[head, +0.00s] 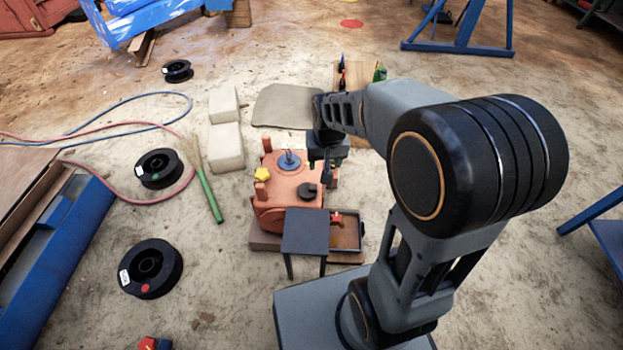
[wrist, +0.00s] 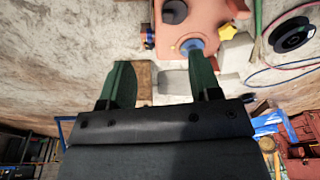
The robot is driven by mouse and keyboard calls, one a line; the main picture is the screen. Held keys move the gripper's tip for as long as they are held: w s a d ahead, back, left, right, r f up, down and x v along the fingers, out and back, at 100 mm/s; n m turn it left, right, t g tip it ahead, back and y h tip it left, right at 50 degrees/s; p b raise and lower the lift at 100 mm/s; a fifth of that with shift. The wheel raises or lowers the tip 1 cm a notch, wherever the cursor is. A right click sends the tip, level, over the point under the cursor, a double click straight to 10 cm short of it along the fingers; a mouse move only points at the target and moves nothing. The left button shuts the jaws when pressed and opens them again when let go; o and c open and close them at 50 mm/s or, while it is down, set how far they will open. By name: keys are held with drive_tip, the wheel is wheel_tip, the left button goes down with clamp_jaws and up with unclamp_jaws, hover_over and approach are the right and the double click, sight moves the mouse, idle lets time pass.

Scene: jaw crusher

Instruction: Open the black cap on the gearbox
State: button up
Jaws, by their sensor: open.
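The orange gearbox (head: 285,207) stands on a wooden board left of my arm. It also shows at the top of the wrist view (wrist: 205,14). The black cap (head: 307,190) sits on its top face, near the front right corner; in the wrist view the round black cap (wrist: 175,11) is at the upper edge. My gripper (wrist: 160,68) is open and empty, its two green fingers apart, with the cap beyond their tips. In the head view my gripper (head: 327,168) is behind and right of the cap, apart from it, and its fingers are partly hidden.
A yellow knob (head: 263,174) and a blue round fitting (head: 289,161) are also on the gearbox top. A small dark table (head: 304,232) stands directly in front, beside a tray (head: 346,234). Pale blocks (head: 226,146) and a green-handled broom (head: 210,198) lie left.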

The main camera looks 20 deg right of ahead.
drive_tip(key=w+f+p, duration=0.2)
drive_tip(key=w+f, duration=0.1)
drive_tip(key=w, duration=0.3)
drive_tip(key=m+g+p, duration=0.1)
drive_tip(key=m+p, duration=0.1)
approach(313, 187)
drive_tip(key=shift+g, duration=0.3)
drive_tip(key=f+b, duration=0.1)
drive_tip(key=f, duration=0.2)
drive_tip(key=f+b, duration=0.1)
drive_tip(key=f, duration=0.2)
drive_tip(key=f+b, duration=0.2)
drive_tip(key=f, duration=0.1)
drive_tip(key=shift+w+f, duration=0.2)
drive_tip(key=shift+w, duration=0.1)
drive_tip(key=shift+c, duration=0.3)
clamp_jaws()
